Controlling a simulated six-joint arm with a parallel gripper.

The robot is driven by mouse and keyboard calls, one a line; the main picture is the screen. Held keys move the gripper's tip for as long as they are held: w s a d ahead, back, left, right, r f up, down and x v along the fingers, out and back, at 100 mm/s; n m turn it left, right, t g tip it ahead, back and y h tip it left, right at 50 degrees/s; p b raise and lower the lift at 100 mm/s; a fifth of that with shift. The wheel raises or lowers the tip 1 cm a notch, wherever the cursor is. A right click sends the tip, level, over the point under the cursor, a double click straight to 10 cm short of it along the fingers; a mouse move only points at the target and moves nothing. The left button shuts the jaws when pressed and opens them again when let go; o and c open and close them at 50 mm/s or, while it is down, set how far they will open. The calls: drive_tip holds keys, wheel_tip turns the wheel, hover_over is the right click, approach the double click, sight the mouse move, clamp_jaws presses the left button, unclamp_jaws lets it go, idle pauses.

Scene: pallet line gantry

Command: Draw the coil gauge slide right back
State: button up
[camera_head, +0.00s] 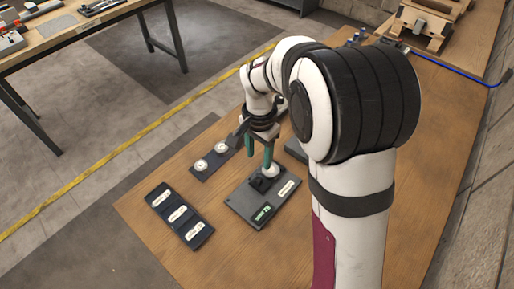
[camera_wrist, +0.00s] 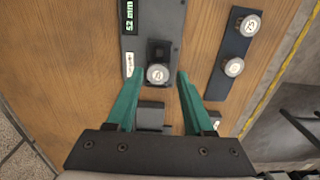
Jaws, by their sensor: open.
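The coil gauge (camera_head: 243,207) is a dark flat plate on the wooden table, with a green display and a white label. In the wrist view the gauge (camera_wrist: 172,20) shows a display that seems to read 52 mm. A black block (camera_wrist: 160,50), perhaps the slide, stands on the plate. A pale round disc (camera_wrist: 159,74) with a mark lies against the block's near side. My gripper (camera_wrist: 160,77) is open, with one teal finger on each side of the disc in the picture. Contact and height cannot be told. In the head view my gripper (camera_head: 259,153) is over the gauge's far end.
A dark strip (camera_head: 211,159) with round pale weights lies left of the gauge. A dark tray (camera_head: 180,214) with several white labels lies at the front left. Another dark piece (camera_wrist: 150,117) lies below the gauge in the wrist view. Bare wood shows at the front.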

sight(259, 180)
wheel_tip(259, 180, down, 10)
drive_tip(key=shift+f, duration=0.15)
clamp_jaws()
idle(1.4)
